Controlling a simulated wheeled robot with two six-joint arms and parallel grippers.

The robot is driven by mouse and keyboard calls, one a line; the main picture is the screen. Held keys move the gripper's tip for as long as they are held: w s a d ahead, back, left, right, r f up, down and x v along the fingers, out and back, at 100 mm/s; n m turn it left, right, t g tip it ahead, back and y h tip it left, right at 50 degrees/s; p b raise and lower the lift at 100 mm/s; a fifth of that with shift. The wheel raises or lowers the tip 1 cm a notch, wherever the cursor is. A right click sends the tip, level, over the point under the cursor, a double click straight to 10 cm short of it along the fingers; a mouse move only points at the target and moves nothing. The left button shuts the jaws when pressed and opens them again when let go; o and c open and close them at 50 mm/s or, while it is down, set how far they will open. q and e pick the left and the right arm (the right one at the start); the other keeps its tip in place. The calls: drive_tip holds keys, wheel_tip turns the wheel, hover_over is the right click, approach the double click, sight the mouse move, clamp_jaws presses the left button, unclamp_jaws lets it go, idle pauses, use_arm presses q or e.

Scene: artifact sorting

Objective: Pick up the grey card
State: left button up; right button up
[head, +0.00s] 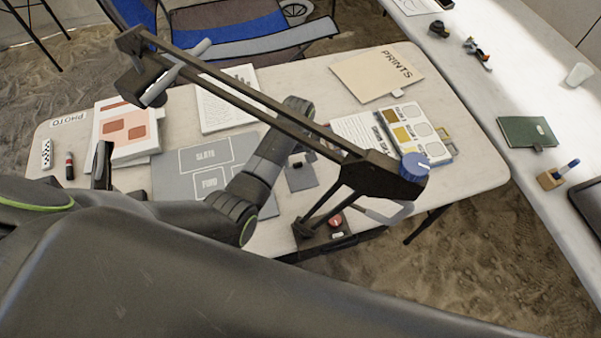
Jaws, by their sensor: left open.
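A small plain grey card (302,179) lies on the near table, right of a larger grey mat with outlined, lettered areas (172,183). My left arm comes in from the left and bends upward over the mat. My left gripper (298,160) appears small and dark at the card's upper part, partly covered by the lamp's arm. It is open. Whether its fingers touch the card cannot be told. My right gripper is not in view.
A dark desk lamp (245,94) stretches across the view above the table. Photo papers (128,125), a prints folder (377,72) and a colour chart box (412,132) lie around. A second table (490,95) stands at the right.

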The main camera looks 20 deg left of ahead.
use_arm(q)
drive_tip(key=shift+f, duration=1.15)
drive_tip(key=shift+c, duration=0.3)
drive_tip(key=c, duration=1)
drive_tip(key=shift+r, duration=0.1)
